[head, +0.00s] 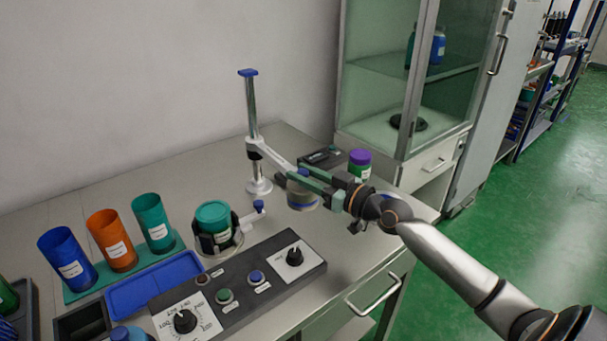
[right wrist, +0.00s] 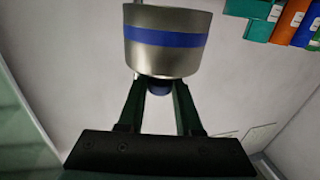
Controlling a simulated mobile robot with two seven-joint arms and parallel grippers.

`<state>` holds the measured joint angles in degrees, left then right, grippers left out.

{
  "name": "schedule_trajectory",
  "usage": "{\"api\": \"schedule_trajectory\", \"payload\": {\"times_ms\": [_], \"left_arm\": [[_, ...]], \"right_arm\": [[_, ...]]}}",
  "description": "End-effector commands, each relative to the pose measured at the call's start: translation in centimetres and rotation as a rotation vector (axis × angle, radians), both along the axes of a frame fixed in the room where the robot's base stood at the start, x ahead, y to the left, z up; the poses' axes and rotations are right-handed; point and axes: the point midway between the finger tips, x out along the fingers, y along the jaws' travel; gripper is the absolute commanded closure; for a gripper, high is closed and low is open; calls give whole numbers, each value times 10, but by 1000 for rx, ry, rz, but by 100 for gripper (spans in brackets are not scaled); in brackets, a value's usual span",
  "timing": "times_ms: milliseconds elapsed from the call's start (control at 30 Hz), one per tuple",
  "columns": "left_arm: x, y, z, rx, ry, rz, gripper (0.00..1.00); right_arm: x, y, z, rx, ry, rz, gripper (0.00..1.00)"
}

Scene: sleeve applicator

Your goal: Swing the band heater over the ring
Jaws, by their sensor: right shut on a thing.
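The band heater (head: 303,198) is a short metal cylinder with a blue stripe, at the end of a swing arm (head: 275,160) on a blue-capped post (head: 251,110). It fills the top middle of the right wrist view (right wrist: 167,42). My right gripper (head: 303,180) is shut on its small dark blue knob (right wrist: 158,87); the fingers hide part of the heater in the head view. A teal-lidded jar (head: 213,214) stands in a dark holder (head: 203,243), to the left of the heater and apart from it. I cannot clearly make out a separate ring. My left gripper is not in view.
A control panel (head: 240,285) with knobs and buttons lies at the front. Blue (head: 66,258), orange (head: 112,240) and teal (head: 152,222) cups stand left. A blue-knobbed lever (head: 258,207) is between jar and heater. A purple-lidded jar (head: 360,163) stands right.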

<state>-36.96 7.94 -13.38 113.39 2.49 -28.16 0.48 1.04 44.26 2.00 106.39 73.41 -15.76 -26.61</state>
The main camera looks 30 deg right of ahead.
Motion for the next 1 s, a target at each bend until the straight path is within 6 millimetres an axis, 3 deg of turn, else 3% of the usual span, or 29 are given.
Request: {"api": "schedule_trajectory", "payload": {"times_ms": [33,200,1000], "left_arm": [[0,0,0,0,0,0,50],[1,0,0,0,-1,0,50],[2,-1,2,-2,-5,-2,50]], "right_arm": [[0,0,0,0,0,0,81],[0,0,0,0,0,0,100],[0,0,0,-1,0,0,100]]}}
